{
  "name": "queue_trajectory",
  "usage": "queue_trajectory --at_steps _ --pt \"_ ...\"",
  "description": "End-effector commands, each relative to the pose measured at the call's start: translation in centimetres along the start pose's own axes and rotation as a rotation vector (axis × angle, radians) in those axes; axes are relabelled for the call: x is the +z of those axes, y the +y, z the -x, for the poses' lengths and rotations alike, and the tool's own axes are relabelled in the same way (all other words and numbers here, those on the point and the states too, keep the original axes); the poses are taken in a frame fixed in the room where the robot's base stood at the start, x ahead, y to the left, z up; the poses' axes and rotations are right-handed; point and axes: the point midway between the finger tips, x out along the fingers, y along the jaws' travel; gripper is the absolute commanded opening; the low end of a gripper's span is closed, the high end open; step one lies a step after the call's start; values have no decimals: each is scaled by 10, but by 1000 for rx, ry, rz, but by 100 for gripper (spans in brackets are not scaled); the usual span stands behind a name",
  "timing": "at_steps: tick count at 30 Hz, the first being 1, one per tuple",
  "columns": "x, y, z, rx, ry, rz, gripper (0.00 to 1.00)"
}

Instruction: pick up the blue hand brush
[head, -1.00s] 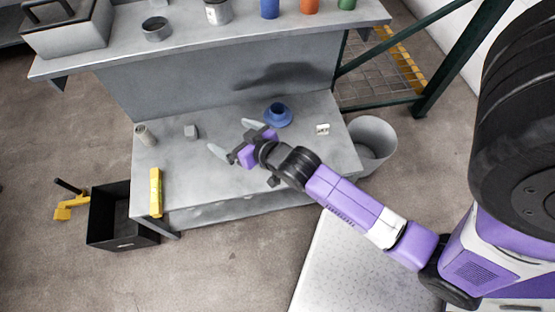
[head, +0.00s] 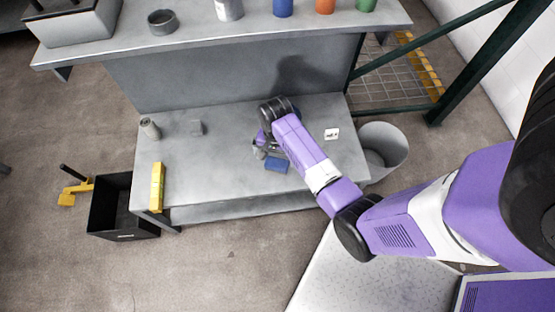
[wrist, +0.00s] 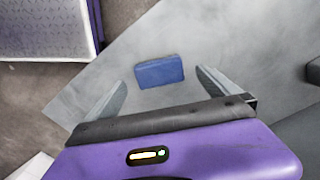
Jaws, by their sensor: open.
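A small blue block-shaped thing, which I take for the blue hand brush (head: 277,165), lies on the grey bench near its front edge. In the wrist view the brush (wrist: 160,71) lies between and beyond the fingertips, with no finger seen touching it. No bristles can be made out. My gripper (wrist: 159,77) is open and empty, pointing down at the bench. In the head view my gripper (head: 260,149) is just left of and behind the brush, partly hidden by my arm.
An upper shelf (head: 190,40) overhangs behind.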

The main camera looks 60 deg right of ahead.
Motion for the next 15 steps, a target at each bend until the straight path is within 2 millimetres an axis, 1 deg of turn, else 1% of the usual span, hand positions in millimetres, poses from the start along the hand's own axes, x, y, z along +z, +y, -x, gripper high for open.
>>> queue_trajectory --at_steps 1,5,9,12,15 --pt "0 0 -7 1 0 0 100" --pt "-1 1 -19 0 0 1 100" --pt "-3 2 -41 0 0 2 100" --pt "-4 2 -53 -2 2 3 100" --pt "-4 2 -60 -2 2 3 100"
